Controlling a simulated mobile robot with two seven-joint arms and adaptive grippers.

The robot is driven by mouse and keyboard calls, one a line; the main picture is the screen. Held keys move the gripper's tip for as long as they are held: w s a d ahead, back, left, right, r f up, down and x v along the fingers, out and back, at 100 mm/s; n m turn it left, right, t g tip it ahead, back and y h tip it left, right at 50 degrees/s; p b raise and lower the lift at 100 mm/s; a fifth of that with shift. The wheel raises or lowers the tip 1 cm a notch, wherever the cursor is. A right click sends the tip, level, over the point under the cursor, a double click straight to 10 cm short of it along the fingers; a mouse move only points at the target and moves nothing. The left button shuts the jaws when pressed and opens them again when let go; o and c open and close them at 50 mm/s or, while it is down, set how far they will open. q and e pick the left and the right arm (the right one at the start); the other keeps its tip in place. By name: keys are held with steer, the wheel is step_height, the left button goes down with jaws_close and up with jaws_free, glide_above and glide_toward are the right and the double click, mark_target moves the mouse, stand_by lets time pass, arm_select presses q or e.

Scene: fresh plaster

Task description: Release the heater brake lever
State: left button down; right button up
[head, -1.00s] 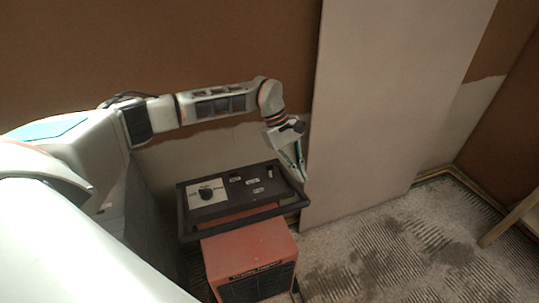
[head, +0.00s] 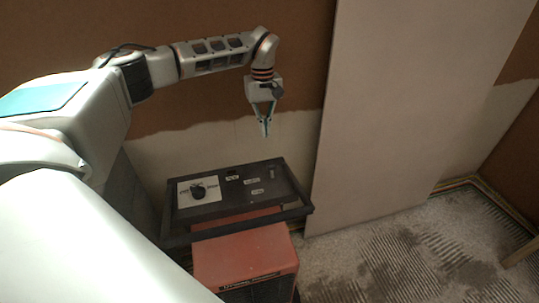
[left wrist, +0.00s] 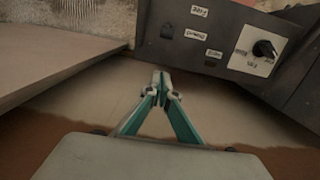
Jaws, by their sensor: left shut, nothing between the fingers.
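The heater has a red body (head: 245,254) and a dark control panel (head: 215,211) framed by a dark bar handle. A black knob (head: 198,191) sits on a white plate at the panel's left; the knob also shows in the left wrist view (left wrist: 264,49). A small lever-like part (head: 271,169) is near the panel's far right corner, and a dark one shows in the left wrist view (left wrist: 167,31). I cannot tell its setting. My left gripper (head: 265,132) is shut and empty, above and behind the panel, apart from it. It also shows in the left wrist view (left wrist: 160,78).
A tall pale board (head: 410,110) leans on the wall right of the heater. The brown wall with a pale plaster band (head: 225,143) is behind my left gripper. Grooved floor (head: 410,265) lies open at the right.

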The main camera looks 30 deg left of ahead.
mark_target(267, 163)
arm_select(q)
steer(key=f, duration=0.6)
steer(key=f+b, duration=0.1)
steer(key=f, duration=0.2)
steer(key=shift+s+d+f, duration=0.3)
steer(key=shift+d+f, duration=0.05)
steer(key=shift+d, duration=0.05)
steer(key=shift+s+d+f, duration=0.15)
steer(key=shift+d, duration=0.1)
steer(key=shift+s+d+r+p, duration=0.5)
steer(key=shift+s+d+r, duration=0.15)
steer(key=shift+d, duration=0.1)
steer(key=shift+s+d+r, duration=0.15)
steer(key=shift+s+d, duration=0.05)
steer(key=shift+s, duration=0.05)
steer(key=shift+s+d, duration=0.1)
steer(key=shift+d, duration=0.05)
arm_select(e)
steer(key=shift+w+d, duration=0.1)
steer(key=shift+w, duration=0.05)
steer(key=shift+f, duration=0.1)
arm_select(q)
steer(key=shift+d, duration=0.1)
